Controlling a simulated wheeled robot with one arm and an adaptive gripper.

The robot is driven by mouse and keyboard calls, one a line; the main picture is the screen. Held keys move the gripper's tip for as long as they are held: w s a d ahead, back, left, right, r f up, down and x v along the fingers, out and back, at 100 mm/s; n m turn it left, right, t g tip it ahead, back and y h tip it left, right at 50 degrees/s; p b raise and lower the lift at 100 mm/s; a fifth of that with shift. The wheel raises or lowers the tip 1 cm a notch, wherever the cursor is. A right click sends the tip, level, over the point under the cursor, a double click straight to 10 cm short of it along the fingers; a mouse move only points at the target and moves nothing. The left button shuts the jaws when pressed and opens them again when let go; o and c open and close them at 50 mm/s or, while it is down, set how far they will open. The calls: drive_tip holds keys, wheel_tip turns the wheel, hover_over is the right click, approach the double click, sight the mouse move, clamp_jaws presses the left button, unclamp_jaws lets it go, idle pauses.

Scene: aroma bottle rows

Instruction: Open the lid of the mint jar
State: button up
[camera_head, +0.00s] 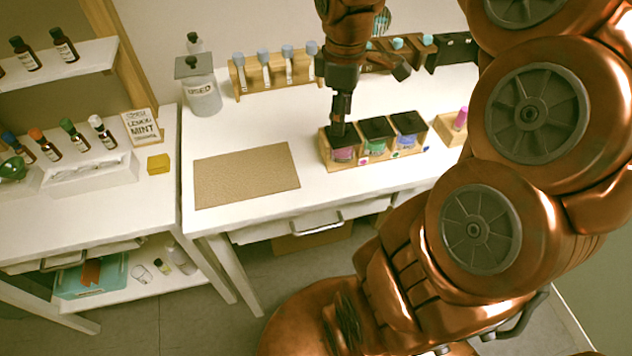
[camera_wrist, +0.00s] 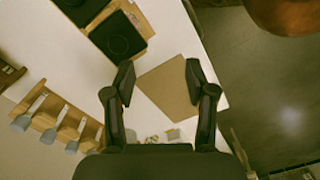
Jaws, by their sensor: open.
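Three jars with black square lids stand in a wooden tray (camera_head: 345,164) on the white table. Their contents look pink (camera_head: 343,154), green (camera_head: 376,147) and blue (camera_head: 407,141), from left to right. I cannot read their labels, so which is mint is unclear; all lids look shut. My gripper (camera_head: 340,127) points down at the pink jar and hides part of its lid. In the wrist view my gripper (camera_wrist: 160,76) is open and empty, its fingers wide apart, with black lids (camera_wrist: 118,35) up and left of the fingertips.
A brown mat (camera_head: 246,175) lies left of the tray. Behind are a rack of capped tubes (camera_head: 272,78) and a jar marked USED (camera_head: 200,92). A small wooden holder (camera_head: 450,130) stands right of the tray. A lemon mint card (camera_head: 143,127) stands on the left counter.

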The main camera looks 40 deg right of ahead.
drive_tip(key=s+a+f+m+g, duration=0.1)
drive_tip(key=s+a+f+m, duration=0.3)
drive_tip(key=s+a, duration=0.4)
drive_tip(key=shift+s+a+b, duration=0.3)
drive_tip(key=shift+a, duration=1.45)
drive_tip(key=shift+s+a+f, duration=0.1)
drive_tip(key=shift+s+a, duration=0.05)
drive_tip(key=shift+s, duration=0.1)
drive_tip(key=s+a+f+m, duration=0.1)
drive_tip(key=s, duration=0.1)
drive_tip(key=s+a+f+m, duration=0.1)
drive_tip(key=s, duration=0.1)
drive_tip(key=s+a+f+m, duration=0.1)
drive_tip(key=s+m, duration=0.1)
drive_tip(key=s, duration=0.1)
drive_tip(key=shift+a+f+g, duration=0.15)
drive_tip(key=shift+a+g, duration=0.05)
drive_tip(key=shift+g, duration=0.1)
